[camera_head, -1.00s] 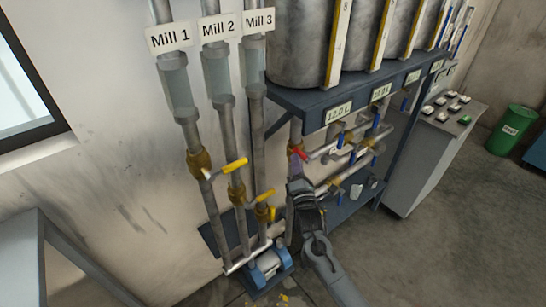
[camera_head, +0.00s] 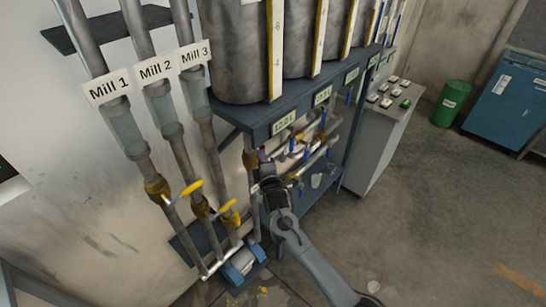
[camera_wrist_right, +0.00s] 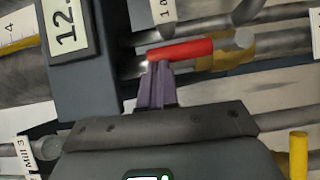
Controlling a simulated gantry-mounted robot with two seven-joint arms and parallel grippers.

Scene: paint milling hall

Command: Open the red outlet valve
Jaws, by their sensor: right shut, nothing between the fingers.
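The red outlet valve handle (camera_wrist_right: 182,51) is a short red bar lying nearly level across the right wrist view, beside a brass-coloured fitting. My right gripper (camera_wrist_right: 156,66) has its purple fingers together and empty. Their tips are at the left end of the red handle; whether they touch it I cannot tell. In the head view my right gripper (camera_head: 263,158) is up at the pipework below the first tank, and the red handle is mostly hidden there. My left gripper is not in view.
Several tanks (camera_head: 238,60) stand on a blue rack (camera_head: 262,120) with blue-handled valves below. Pipes labelled Mill 1, Mill 2 and Mill 3 with yellow handles (camera_head: 190,189) stand close to the left. A control cabinet (camera_head: 372,150) is to the right. The floor in front is open.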

